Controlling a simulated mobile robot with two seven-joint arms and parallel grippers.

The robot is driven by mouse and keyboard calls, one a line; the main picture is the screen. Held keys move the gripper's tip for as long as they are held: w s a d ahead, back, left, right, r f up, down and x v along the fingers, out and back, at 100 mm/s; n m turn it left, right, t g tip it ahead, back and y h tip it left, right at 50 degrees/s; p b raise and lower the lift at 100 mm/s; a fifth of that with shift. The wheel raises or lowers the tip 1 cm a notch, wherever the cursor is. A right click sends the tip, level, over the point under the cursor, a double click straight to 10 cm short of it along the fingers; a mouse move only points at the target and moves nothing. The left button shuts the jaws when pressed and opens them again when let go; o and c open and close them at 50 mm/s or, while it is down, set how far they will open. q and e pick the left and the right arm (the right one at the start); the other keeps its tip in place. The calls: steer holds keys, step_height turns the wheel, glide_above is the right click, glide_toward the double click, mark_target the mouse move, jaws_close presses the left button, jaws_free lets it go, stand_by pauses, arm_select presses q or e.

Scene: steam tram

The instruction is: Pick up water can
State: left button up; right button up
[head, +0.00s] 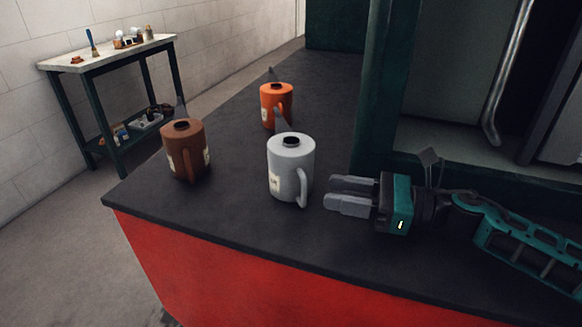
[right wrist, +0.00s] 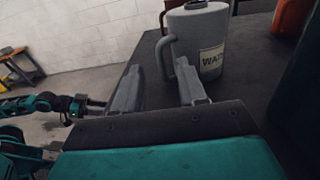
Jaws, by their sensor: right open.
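The water can (head: 290,165) is light grey with a dark top opening and a side handle on its right. It stands upright on the dark platform top. In the right wrist view the can (right wrist: 203,45) shows a label with the letters "WAT". My right gripper (head: 330,192) is open and empty just right of the can. Its fingers point at the handle (right wrist: 165,58), which lies just beyond the fingertips; contact is not visible. My left gripper (right wrist: 90,103) shows small at the left of the right wrist view; its opening is unclear.
A brown can (head: 184,150) stands left of the water can, and an orange can (head: 277,104) stands behind it. A green frame post (head: 385,90) rises behind my right gripper. The platform's front edge (head: 210,232) is close. A side table (head: 110,53) holds small items.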

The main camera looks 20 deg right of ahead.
steer(key=shift+f+p+x, duration=0.2)
steer(key=shift+x, duration=0.9)
steer(key=shift+f+p+x, duration=0.15)
steer(key=shift+f+x, duration=0.05)
steer(key=shift+x, duration=0.9)
steer(key=shift+s, duration=0.1)
steer(key=shift+c, duration=0.4)
jaws_close()
steer(key=shift+r, duration=0.1)
